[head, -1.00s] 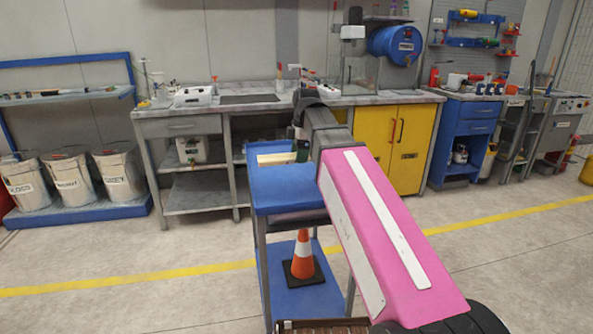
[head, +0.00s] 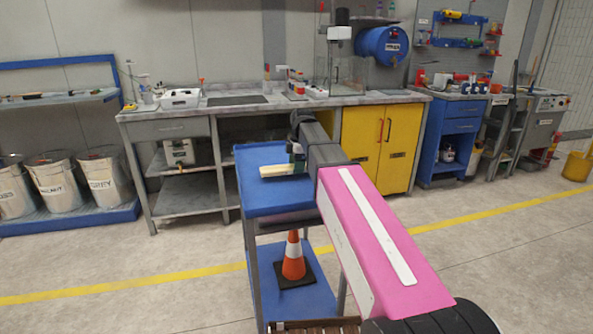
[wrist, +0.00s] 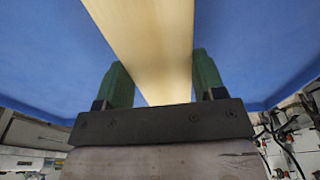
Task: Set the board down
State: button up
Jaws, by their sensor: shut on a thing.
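The board (head: 283,170) is a pale wooden strip over the far part of the blue cart top (head: 262,205) in the head view. My gripper (head: 298,158) holds it at its right end. In the wrist view the board (wrist: 155,40) runs between the two green fingers of my gripper (wrist: 163,88), with blue cart surface (wrist: 55,50) on both sides. My gripper is shut on the board. The board looks roughly flat and close to the cart top. I cannot tell whether it touches. My arm hides the cart's right side.
An orange and white cone (head: 293,258) stands on the cart's lower shelf. Behind the cart is a long workbench (head: 165,128) with a yellow cabinet (head: 384,150). Several buckets (head: 56,185) stand at the left. The floor left of the cart is clear.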

jog(key=shift+f, duration=1.1)
jog(key=shift+f, duration=0.1)
jog(key=o, duration=1)
notch_tip(320, 180, up, 12)
jog(key=d, duration=0.1)
jog(key=shift+d, duration=0.25)
jog(key=shift+w, duration=0.1)
